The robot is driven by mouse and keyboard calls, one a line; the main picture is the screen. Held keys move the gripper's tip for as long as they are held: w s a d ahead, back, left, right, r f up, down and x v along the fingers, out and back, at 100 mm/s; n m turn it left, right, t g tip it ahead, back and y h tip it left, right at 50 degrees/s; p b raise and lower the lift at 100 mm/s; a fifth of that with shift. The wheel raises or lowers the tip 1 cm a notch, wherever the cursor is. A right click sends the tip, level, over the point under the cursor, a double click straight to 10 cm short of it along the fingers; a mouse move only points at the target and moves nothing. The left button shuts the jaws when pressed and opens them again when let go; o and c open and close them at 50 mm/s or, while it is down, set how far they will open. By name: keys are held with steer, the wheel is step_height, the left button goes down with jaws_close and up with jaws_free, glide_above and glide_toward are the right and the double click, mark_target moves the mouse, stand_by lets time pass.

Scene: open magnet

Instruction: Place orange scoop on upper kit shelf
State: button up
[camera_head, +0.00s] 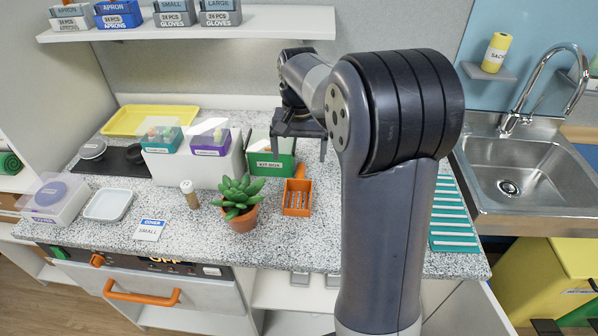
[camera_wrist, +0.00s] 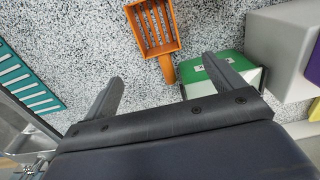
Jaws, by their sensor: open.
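The orange scoop (camera_head: 297,197) lies on the speckled counter, right of the potted plant. It has a slotted square pan and a short handle pointing toward the back. In the wrist view the scoop (camera_wrist: 153,28) is beyond the fingertips, its handle reaching toward the gap between them. My gripper (camera_head: 299,152) is open and empty, above the counter behind the scoop; it also shows in the wrist view (camera_wrist: 160,70). A white wall shelf (camera_head: 270,22) runs along the top left; which shelf is the upper kit shelf I cannot tell.
A white riser (camera_head: 197,170) with lidded bins is further left. The potted plant (camera_head: 238,203) stands beside the scoop. A teal ridged mat (camera_head: 453,220) and sink (camera_head: 509,170) are at right.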

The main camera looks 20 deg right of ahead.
mark_target(299, 194)
step_height(299, 194, down, 12)
steer(key=shift+f+b, duration=0.1)
steer(key=shift+b, duration=0.75)
steer(key=shift+c, duration=0.2)
steer(key=c, duration=1.1)
step_height(299, 194, up, 10)
steer(key=shift+r, duration=0.1)
